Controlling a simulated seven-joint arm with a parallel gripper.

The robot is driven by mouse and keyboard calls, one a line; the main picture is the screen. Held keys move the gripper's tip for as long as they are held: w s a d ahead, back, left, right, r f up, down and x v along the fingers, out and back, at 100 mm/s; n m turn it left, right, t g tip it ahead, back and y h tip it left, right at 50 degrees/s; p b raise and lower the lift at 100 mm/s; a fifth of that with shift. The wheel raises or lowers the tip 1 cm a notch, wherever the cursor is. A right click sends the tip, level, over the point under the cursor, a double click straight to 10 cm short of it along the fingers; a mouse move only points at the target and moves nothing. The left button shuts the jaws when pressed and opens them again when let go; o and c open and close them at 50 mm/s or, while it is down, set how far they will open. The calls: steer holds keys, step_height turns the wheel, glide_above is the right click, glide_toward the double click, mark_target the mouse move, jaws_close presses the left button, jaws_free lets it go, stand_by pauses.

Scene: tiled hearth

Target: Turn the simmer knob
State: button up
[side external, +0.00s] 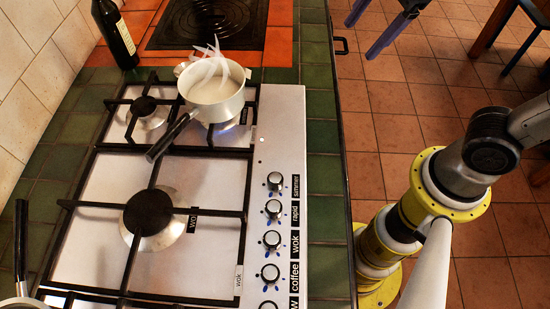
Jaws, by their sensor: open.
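The simmer knob (275,181) is the rearmost knob in the row on the right side of the steel hob. It is silver with a dark ring, and the black "simmer" label (295,187) stands to its right. A small white pot (213,101) with pale contents and a dark handle stands over a rear burner. Steam rises from it, and a bluish flame shows below it. My gripper is out of view; only parts of my arm show at the right, apart from the knobs.
The rapid knob (273,209), wok knob (271,240) and coffee knob (269,274) line up in front of the simmer knob. A dark bottle (115,35) stands at the back left. Green tiles (326,215) edge the counter. Another pan's handle (20,240) shows at the left.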

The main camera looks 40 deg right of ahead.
steer(key=w+a+f+n+g, duration=0.1)
steer(key=w+a+f+n, duration=0.1)
steer(key=a+n, duration=0.3)
steer(key=w+a+f+n+g, duration=0.1)
steer(key=a+f+n, duration=0.15)
steer(key=a, duration=0.45)
steer(key=n+g+h, duration=0.1)
steer(key=n+g, duration=0.1)
glide_toward(275, 179)
step_height(275, 179, down, 9)
steer(key=shift+a+f, duration=0.1)
steer(key=shift+c, duration=0.2)
jaws_close()
